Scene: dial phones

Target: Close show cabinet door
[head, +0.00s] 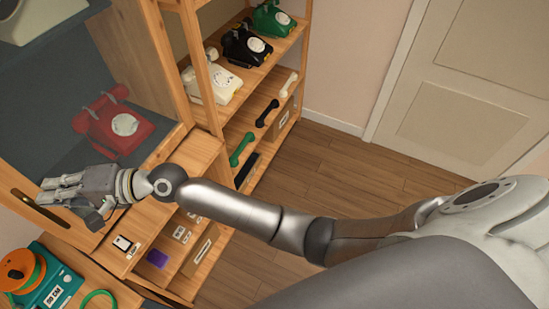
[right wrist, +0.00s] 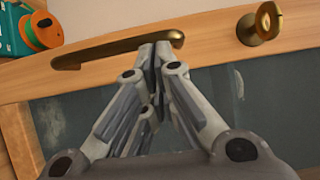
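The show cabinet door (head: 17,176) is a wooden frame around a dark glass pane at the left of the head view. A red dial phone (head: 113,123) shows through the glass. The door's long brass handle (right wrist: 105,49) runs along the frame in the right wrist view, and part of it shows in the head view (head: 35,208). My right gripper (head: 50,190) is in front of the door; its fingers (right wrist: 155,58) are together, with the tips at the handle's right part. I cannot tell whether they touch it. My left gripper is out of view.
A brass knob or key (right wrist: 260,24) sits on the frame right of the handle. Open shelves (head: 240,100) hold dial phones and handsets. A teal box (head: 48,280) with an orange reel stands at lower left. Wooden floor (head: 345,175) is clear up to the pale door (head: 460,110).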

